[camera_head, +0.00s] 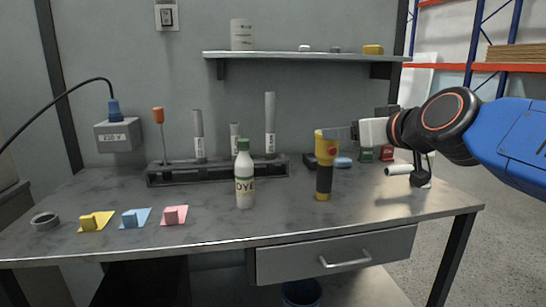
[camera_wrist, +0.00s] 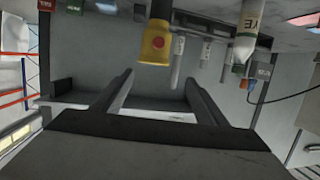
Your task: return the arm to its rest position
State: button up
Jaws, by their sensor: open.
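My gripper (camera_head: 354,132) reaches in from the right above the workbench (camera_head: 330,222), beside the head of a yellow and black flashlight (camera_head: 325,150). Its fingers are faint in the head view. In the wrist view, which is upside down, my gripper (camera_wrist: 159,74) has its two fingers spread with nothing held between them. The flashlight (camera_wrist: 155,45) shows just past the fingertips there. It stands upright on the bench. My blue and black arm stretches out to the right.
A white bottle with a green cap (camera_head: 245,175) stands left of the flashlight. A dark rack (camera_head: 220,173) holds a screwdriver and grey tubes behind it. A shelf (camera_head: 300,55) hangs above. Green and red blocks (camera_head: 386,153) lie behind my gripper. The front right bench top is clear.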

jog(key=s+d+f+m+g+h, duration=0.1)
jog(key=s+d+f+g, duration=0.2)
jog(key=s+f, duration=0.4)
jog(key=s+d+f+m+g+h, duration=0.1)
jog(key=s+d+f+g+h, duration=0.1)
jog(key=s+f, duration=0.6)
jog(key=s+d+f+m+g+h, duration=0.1)
jog(key=s+d+f+g, duration=0.3)
jog(key=f, duration=1.3)
jog(key=s+d+m, duration=0.1)
jog(key=s+d, duration=0.1)
jog(key=s, duration=0.1)
jog(key=shift+s+d+f+h, duration=0.3)
jog(key=shift+s+f+h, duration=0.05)
jog(key=shift+f+h, duration=0.05)
